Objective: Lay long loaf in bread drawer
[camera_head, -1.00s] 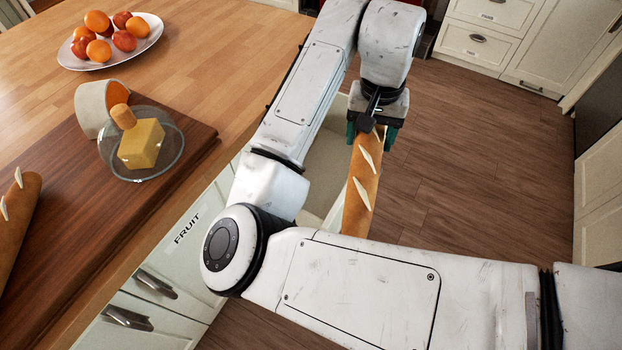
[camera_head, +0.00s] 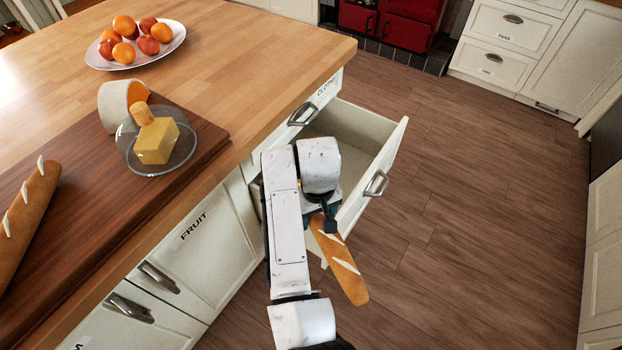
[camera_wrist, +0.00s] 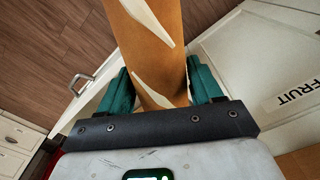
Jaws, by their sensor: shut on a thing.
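A long brown loaf (camera_head: 341,268) with pale slashes is held in my gripper (camera_head: 322,213). It sticks out toward the lower right, tilted in the picture, above the near end of an open white drawer (camera_head: 352,148) or just outside it; I cannot tell which. In the wrist view the loaf (camera_wrist: 150,40) runs up between the two green fingers of my gripper (camera_wrist: 160,90), which are shut on it. The drawer's visible inside looks empty, but my arm hides part of it. No label on its front is readable.
Another slashed loaf (camera_head: 25,222) lies on the dark board (camera_head: 95,210), beside butter under a glass dome (camera_head: 157,140). A fruit plate (camera_head: 135,47) stands farther back. A closed FRUIT front (camera_head: 195,240) is left of my arm. Wooden floor (camera_head: 480,190) is clear on the right.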

